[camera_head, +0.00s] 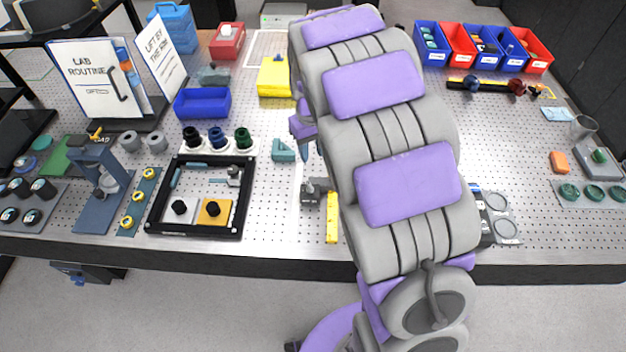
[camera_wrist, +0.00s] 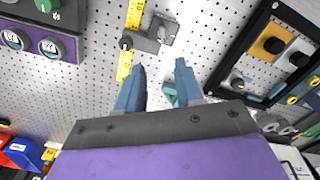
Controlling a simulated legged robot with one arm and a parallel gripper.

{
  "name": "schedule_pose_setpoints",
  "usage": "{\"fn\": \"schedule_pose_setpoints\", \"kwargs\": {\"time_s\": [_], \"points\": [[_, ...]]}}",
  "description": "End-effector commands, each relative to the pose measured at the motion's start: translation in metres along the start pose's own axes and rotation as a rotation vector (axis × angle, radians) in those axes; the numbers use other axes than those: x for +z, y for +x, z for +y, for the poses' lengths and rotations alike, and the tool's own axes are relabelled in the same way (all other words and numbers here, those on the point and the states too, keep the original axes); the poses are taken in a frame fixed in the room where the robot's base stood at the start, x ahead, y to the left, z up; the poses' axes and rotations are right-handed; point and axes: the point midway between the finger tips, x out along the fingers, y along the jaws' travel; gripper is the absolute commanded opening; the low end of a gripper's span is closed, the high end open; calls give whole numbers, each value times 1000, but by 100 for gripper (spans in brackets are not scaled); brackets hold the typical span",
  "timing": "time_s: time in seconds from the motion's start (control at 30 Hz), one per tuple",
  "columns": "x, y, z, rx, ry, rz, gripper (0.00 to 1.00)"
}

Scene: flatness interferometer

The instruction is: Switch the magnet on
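A small dark grey block, possibly the switchable magnet, lies on the perforated table beside a yellow ruler. It shows in the wrist view (camera_wrist: 147,42) ahead of my fingers, and in the head view (camera_head: 310,194) left of my arm. The yellow ruler (camera_wrist: 134,16) runs along the block. My gripper (camera_wrist: 160,68) is open and empty, its two blue fingers apart and short of the block.
A black square frame (camera_head: 152,214) with knobbed blocks inside stands left of the grey block. A teal angle piece (camera_head: 284,151) lies behind the block and shows between my fingers.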

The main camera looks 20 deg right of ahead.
Motion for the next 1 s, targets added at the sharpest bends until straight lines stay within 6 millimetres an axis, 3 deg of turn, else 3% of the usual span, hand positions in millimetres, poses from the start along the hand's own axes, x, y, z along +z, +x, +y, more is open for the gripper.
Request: {"fn": "schedule_pose_setpoints", "kwargs": {"time_s": [0.3,0.6,1.0], "points": [[1,67,-4,3,-1,-8,36],[0,116,0,1,-1,-2,36],[0,131,-2,4,-2,-1,36]]}}
